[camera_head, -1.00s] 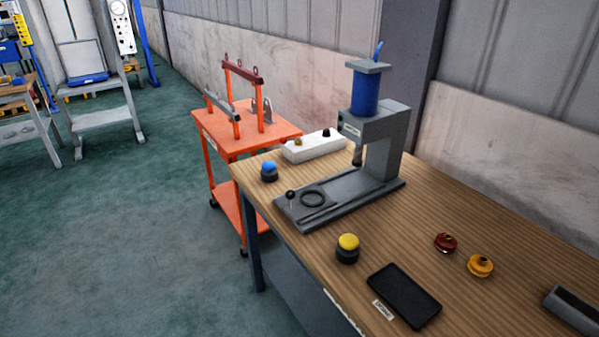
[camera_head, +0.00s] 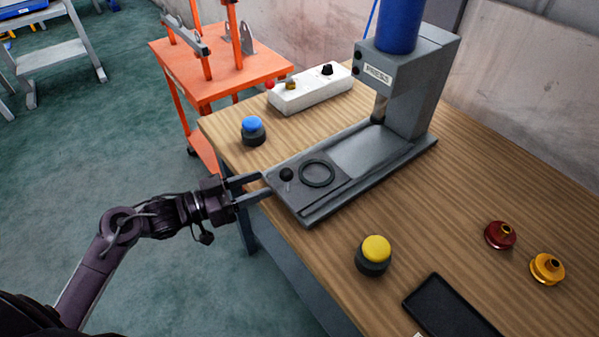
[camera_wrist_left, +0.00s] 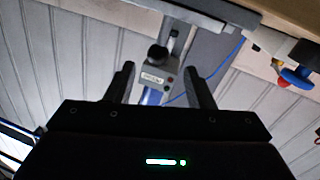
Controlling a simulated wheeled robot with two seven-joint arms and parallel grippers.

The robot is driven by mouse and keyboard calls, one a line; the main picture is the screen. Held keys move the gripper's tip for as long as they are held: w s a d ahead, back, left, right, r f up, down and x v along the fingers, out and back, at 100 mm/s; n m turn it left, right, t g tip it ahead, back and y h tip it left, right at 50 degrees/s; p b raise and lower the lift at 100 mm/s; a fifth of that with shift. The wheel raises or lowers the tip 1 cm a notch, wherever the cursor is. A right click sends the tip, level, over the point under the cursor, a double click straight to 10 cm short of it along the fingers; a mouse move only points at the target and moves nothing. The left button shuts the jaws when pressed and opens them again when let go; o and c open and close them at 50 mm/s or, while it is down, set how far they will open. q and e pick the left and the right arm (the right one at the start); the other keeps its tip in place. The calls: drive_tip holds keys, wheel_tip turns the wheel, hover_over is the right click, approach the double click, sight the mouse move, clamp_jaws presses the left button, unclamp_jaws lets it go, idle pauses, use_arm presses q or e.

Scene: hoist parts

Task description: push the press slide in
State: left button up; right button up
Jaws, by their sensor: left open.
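The press (camera_head: 415,85) is grey with a blue cylinder on top and stands on the wooden bench. Its slide (camera_head: 335,187), a dark plate with a black ring (camera_head: 317,173) and a black ball knob (camera_head: 286,174), is pulled out at the front end of the base, away from the press head. My left gripper (camera_head: 264,186) is open and empty at the slide's front end, its fingertips pointing at the knob; I cannot tell whether they touch anything. In the left wrist view, upside down, a dark knob (camera_wrist_left: 157,54) shows between the spread fingers. My right gripper is not in view.
A blue button (camera_head: 252,130) and white control box (camera_head: 310,90) stand behind the slide. A yellow button (camera_head: 374,255), black tray (camera_head: 448,308), red part (camera_head: 500,235) and yellow part (camera_head: 546,268) are on the bench (camera_head: 450,215). An orange trolley (camera_head: 215,80) stands beyond.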

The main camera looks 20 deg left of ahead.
sight(287, 174)
use_arm(q)
drive_tip(key=p+x, duration=0.1)
drive_tip(key=x, duration=0.6)
drive_tip(key=shift+d+r, duration=0.15)
drive_tip(key=shift+d, duration=0.05)
drive_tip(key=shift+w, duration=0.1)
clamp_jaws()
